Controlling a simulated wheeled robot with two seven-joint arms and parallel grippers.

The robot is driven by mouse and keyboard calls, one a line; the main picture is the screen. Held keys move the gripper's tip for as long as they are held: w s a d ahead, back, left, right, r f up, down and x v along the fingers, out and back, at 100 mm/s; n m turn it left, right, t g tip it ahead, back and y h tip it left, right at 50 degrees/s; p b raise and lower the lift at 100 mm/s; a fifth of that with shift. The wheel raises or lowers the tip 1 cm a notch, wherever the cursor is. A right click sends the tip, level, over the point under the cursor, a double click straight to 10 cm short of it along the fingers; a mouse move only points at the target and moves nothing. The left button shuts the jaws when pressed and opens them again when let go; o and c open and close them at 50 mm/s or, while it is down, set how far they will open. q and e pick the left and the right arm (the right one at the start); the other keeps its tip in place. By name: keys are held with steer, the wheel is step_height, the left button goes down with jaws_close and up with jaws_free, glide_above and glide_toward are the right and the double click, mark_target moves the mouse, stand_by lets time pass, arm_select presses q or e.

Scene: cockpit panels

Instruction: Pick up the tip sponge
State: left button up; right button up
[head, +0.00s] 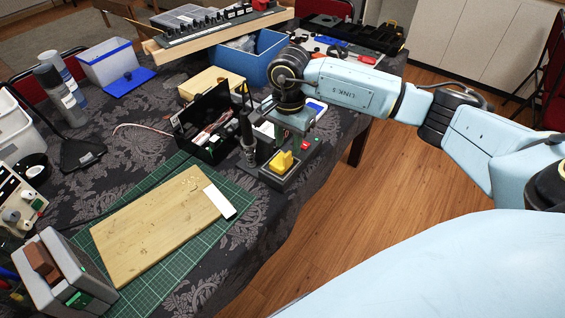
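The yellow tip sponge (282,162) sits in the front of the dark soldering iron stand (290,183) near the table's right edge. The soldering iron (247,130) stands upright at the left of the stand. My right gripper (284,146) reaches in from the right and points down, directly above the sponge. Its fingers are small and partly lost against the dark stand, so I cannot tell their opening or whether they touch the sponge. My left gripper is out of view.
A wooden board (155,222) lies on a green cutting mat (238,195) left of the stand. An open black box (208,125) with wires stands behind it. A blue bin (258,60) and a mixer panel (215,30) are farther back. Wooden floor lies beyond the table's right edge.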

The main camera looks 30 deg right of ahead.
mark_target(287, 154)
steer(key=f, duration=0.5)
steer(key=shift+w+d+f, duration=0.1)
steer(key=shift+w+f, duration=0.05)
steer(key=shift+w, duration=0.05)
jaws_close()
